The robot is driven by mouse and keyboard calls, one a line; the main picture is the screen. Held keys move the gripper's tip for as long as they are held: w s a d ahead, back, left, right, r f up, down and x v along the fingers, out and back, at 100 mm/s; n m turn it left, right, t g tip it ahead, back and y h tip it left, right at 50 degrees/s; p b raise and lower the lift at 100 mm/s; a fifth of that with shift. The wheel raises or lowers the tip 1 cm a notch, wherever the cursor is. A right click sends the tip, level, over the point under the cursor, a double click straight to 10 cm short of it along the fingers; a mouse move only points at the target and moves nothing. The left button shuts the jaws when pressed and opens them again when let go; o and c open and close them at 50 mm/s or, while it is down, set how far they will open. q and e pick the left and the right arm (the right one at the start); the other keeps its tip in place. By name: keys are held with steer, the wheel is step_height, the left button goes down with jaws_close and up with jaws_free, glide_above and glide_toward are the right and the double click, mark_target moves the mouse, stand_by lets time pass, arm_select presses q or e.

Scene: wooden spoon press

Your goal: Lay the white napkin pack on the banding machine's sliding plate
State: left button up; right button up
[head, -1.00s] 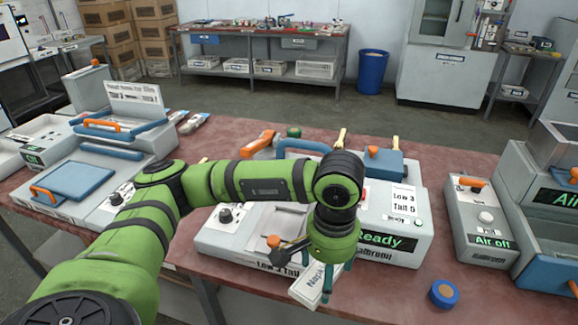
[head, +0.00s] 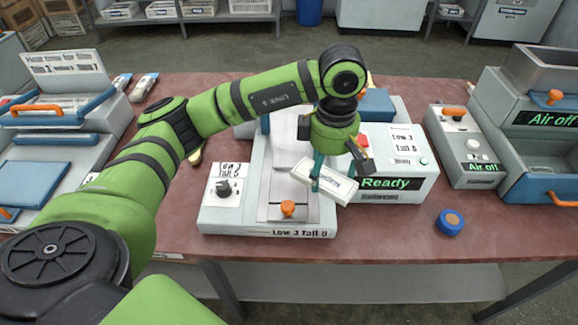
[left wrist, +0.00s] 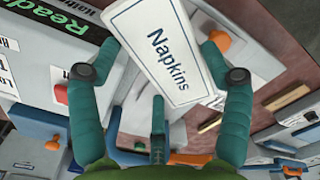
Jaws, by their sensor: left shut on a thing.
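The white napkin pack (head: 338,187), a flat box lettered "Napkins", is in my left gripper (head: 331,172). In the head view it is tilted and hangs above the right edge of the sliding plate, its right end near the green "Ready" display. The gap beneath it is hard to judge. The sliding plate (head: 284,188) is pale, with an orange knob at its front, on the banding machine (head: 235,215). In the left wrist view the pack (left wrist: 172,48) lies between the teal fingers of my left gripper (left wrist: 160,78). My right gripper is out of view.
The machine's display box (head: 392,184) stands close right of the pack. A blue tape roll (head: 449,222) lies at the front right, with bare red table around it. A grey air unit (head: 463,150) stands further right. A machine with blue plates (head: 45,180) is at left.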

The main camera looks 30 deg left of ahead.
arm_select(q)
steer(key=w+r+n, duration=0.2)
steer(key=w+n, duration=0.1)
steer(key=n, duration=0.7)
steer(key=n+p, duration=0.6)
steer(key=n, duration=0.9)
glide_toward(285, 162)
steer(key=s+d+f, duration=0.2)
steer(key=shift+s+f, duration=0.15)
steer(key=shift+s, duration=0.15)
steer(key=shift+a+f, duration=0.15)
step_height(285, 162, down, 3)
steer(key=shift+f+p, duration=0.15)
steer(key=shift+p, duration=0.45)
steer(key=shift+f, duration=0.4)
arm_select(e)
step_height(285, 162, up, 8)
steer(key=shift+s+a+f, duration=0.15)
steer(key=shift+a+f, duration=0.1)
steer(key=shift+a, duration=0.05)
